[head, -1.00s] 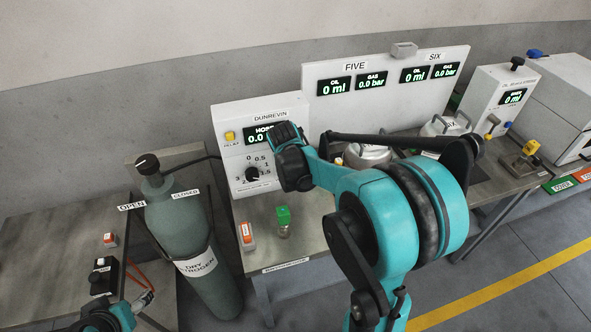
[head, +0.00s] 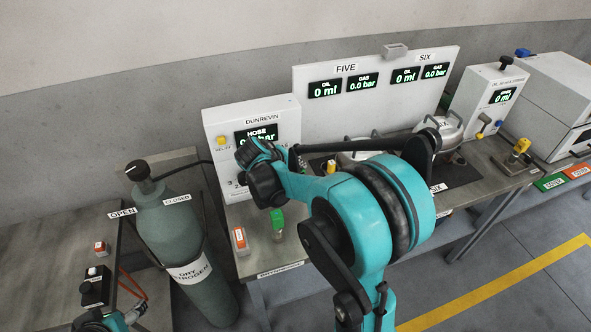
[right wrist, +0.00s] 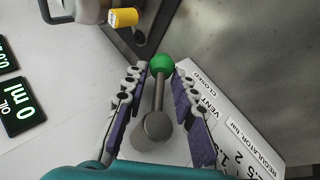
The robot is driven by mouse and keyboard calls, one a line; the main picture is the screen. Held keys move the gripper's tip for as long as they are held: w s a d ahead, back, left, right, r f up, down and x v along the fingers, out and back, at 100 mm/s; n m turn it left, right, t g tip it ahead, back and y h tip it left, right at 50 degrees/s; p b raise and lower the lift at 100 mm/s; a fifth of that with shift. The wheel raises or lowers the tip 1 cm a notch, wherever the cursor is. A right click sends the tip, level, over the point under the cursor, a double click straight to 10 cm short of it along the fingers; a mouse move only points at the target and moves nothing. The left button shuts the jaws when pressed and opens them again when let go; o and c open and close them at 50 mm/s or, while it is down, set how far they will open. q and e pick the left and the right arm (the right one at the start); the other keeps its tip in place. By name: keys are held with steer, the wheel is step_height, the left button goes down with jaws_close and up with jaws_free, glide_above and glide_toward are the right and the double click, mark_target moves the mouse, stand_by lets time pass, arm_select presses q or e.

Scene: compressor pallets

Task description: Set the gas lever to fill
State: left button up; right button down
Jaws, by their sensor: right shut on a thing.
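The gas lever (right wrist: 158,95), a grey metal rod with a green ball tip, shows in the right wrist view, with a round metal hub at its lower end. My right gripper (right wrist: 162,80) has its two fingers on either side of the rod and is shut on it. Printed labels VENT and CLOSED lie just right of it; no fill label is readable. In the head view my right gripper (head: 262,155) is in front of the white DUNREVIN panel (head: 213,130) and hides the lever. Part of my left gripper (head: 132,313) is at the lower left edge; its jaws are unclear.
A nitrogen cylinder (head: 170,225) with a black top knob stands left of the panel. A yellow knob (right wrist: 124,17) is near the lever.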

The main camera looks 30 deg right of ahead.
steer(key=c, duration=1.2)
jaws_free()
steer(key=v, duration=1.2)
steer(key=s+a+f+t+y, duration=0.1)
steer(key=s+a+f+y, duration=0.1)
steer(key=s, duration=0.3)
steer(key=s+a+f+t+y, duration=0.1)
steer(key=s+a+y, duration=0.2)
steer(key=s+a, duration=0.2)
steer(key=s+a+f+m+t+y, duration=0.1)
steer(key=s+a+f+t+y, duration=0.1)
steer(key=s+a, duration=0.2)
steer(key=shift+s+f+y, duration=0.35)
steer(key=shift+s+y, duration=0.05)
steer(key=shift+s, duration=0.5)
